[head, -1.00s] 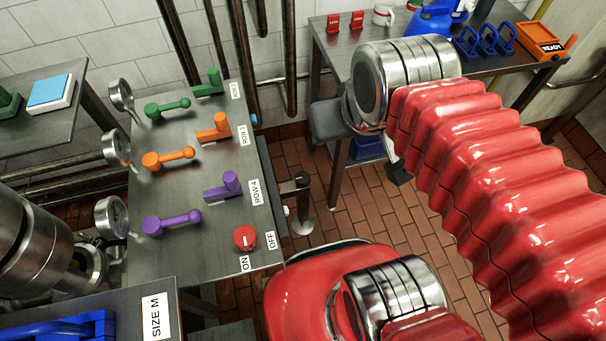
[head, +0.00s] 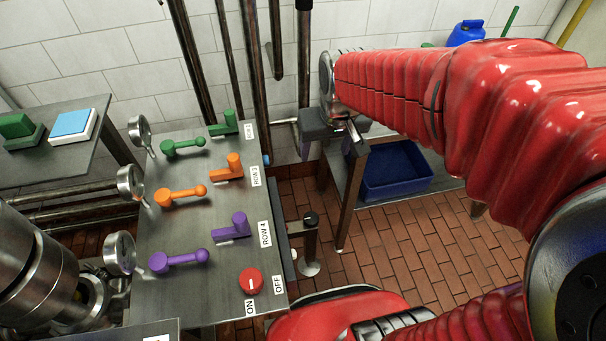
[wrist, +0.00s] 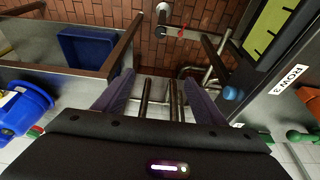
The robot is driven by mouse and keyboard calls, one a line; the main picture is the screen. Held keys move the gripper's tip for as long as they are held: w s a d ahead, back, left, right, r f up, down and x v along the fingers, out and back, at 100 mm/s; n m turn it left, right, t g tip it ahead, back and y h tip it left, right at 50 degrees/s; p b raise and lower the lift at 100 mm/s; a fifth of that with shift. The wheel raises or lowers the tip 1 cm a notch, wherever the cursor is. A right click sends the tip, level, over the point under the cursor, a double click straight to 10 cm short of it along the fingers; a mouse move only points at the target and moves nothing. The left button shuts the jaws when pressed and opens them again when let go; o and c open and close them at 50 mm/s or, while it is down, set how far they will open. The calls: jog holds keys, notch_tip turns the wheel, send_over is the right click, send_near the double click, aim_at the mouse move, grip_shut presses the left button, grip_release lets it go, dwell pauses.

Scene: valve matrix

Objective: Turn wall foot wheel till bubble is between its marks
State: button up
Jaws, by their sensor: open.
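My gripper (wrist: 158,80) is open and empty in the wrist view, its two dark purple fingers apart with dark pipes and brick floor beyond them. In the head view my gripper (head: 350,131) hangs by the right table's left end, partly hidden by my red arm. A small blue knob (wrist: 232,93) shows right of the fingers in the wrist view, apart from them. It may be the blue spot (head: 266,159) beside the valve bench in the head view. A yellow-green panel with dark marks (wrist: 262,32) is at upper right. I cannot make out a bubble or clearly identify the foot wheel.
The valve bench (head: 205,285) carries green, orange and purple levers, gauges and a red switch. A short black-capped post (head: 310,235) stands beside it. Vertical pipes (head: 303,60) run along the wall. A blue bin (head: 395,170) sits under the right table. Brick floor between is open.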

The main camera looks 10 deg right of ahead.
jog(key=w+f+g, duration=0.1)
jog(key=w+f, duration=0.5)
jog(key=f, duration=0.2)
jog(key=g, duration=0.3)
send_over(311, 218)
notch_tip(311, 218, down, 28)
jog(key=r, duration=0.1)
jog(key=shift+w+d+f, duration=0.1)
jog(key=shift+f, duration=0.35)
jog(key=shift+f, duration=0.1)
jog(key=shift+f, duration=6.8)
jog(key=shift+c, duration=0.3)
